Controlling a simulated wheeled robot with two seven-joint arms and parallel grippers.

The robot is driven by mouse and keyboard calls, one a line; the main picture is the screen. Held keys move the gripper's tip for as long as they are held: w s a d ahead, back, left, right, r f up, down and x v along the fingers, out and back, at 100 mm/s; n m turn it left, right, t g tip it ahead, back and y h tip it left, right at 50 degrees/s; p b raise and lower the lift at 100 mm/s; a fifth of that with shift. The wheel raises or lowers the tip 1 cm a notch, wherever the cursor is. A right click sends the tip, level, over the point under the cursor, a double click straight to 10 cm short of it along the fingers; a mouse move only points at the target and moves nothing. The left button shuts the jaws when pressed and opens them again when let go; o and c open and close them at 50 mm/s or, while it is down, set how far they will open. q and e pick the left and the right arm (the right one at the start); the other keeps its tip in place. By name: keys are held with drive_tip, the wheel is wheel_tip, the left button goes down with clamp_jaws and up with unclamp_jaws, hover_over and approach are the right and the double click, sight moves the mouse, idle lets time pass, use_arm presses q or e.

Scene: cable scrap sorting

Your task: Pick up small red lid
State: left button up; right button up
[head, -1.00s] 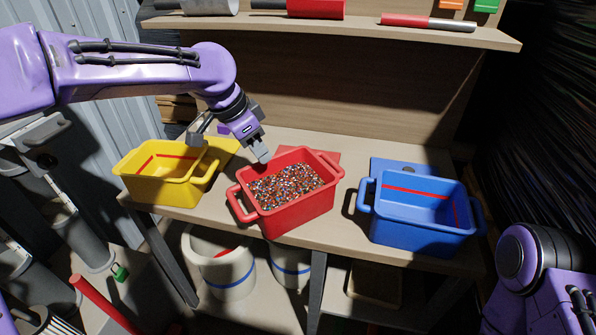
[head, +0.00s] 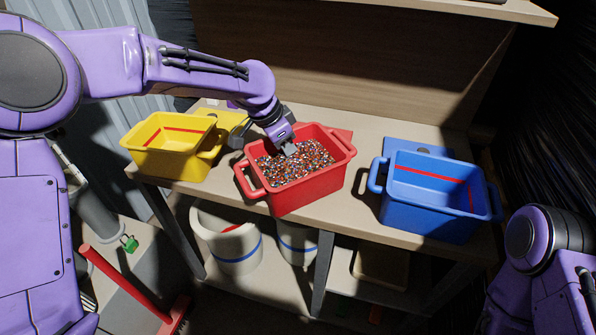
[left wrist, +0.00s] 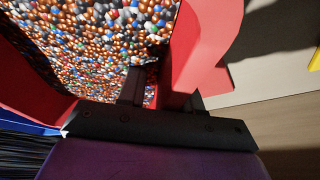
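A flat red lid (head: 342,134) lies on the table behind the red bin (head: 317,196), and only a part of it shows past the bin's rim. My left gripper (head: 289,149) points down at the back left rim of the red bin, over the many small coloured pellets (head: 300,165) inside. In the left wrist view its two fingers (left wrist: 165,92) stand apart with the red bin wall (left wrist: 183,72) seemingly between them. I cannot tell whether they touch it. My right gripper is out of view; only part of that arm shows at lower right.
A yellow bin (head: 165,160) stands at the left with a yellow lid (head: 228,119) behind it. A blue bin (head: 432,216) stands at the right with a blue lid (head: 400,147) behind it. A wooden back panel (head: 340,65) rises behind. Bare table lies between the red and blue bins.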

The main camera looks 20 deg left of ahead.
use_arm(q)
clamp_jaws()
drive_tip(key=shift+s, duration=0.1)
idle(1.1)
drive_tip(key=shift+r, duration=0.2)
